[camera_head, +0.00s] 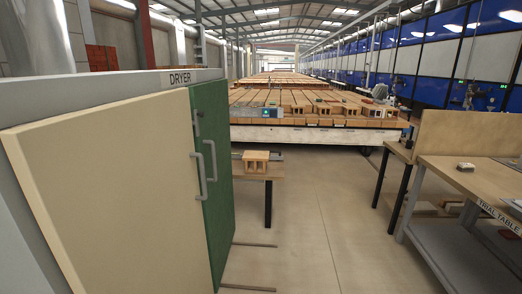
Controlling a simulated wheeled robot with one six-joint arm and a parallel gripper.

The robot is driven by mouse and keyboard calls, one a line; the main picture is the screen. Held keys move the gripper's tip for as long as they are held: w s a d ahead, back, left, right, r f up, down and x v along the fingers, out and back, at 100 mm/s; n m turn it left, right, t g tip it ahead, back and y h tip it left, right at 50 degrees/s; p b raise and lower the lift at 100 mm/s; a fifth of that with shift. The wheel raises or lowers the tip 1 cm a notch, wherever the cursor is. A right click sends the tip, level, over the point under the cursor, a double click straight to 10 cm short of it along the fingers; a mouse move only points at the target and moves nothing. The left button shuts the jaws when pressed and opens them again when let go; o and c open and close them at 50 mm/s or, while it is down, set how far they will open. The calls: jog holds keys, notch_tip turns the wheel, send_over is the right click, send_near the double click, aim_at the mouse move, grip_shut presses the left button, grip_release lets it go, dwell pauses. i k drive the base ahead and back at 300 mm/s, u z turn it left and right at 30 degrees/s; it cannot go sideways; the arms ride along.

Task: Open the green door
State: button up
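The green door (220,190) is a tall, narrow-looking panel seen at a steep angle, left of the middle. It stands under the grey top edge of a cabinet with the label DRYER (180,78). A large cream panel (110,185) stands on its left, nearer to me. Two upright grey bar handles (211,160) show close together where the cream panel and the green door meet. A small grey fitting (196,122) sits above them. I cannot tell for sure whether the green door is fully shut. My gripper is not in view.
A small table (268,174) with a hollow brick (256,160) stands just beyond the green door. A work table marked TRIAL TABLE (480,190) stands at the right. Rows of bricks (300,98) fill the back. The floor (315,230) between is mostly clear.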

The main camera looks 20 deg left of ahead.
aim_at(211, 97)
jog(key=u, duration=0.1)
jog(key=i, duration=1.6)
jog(key=u, duration=1.5)
jog(key=i, duration=1.1)
jog(key=u, duration=1.05)
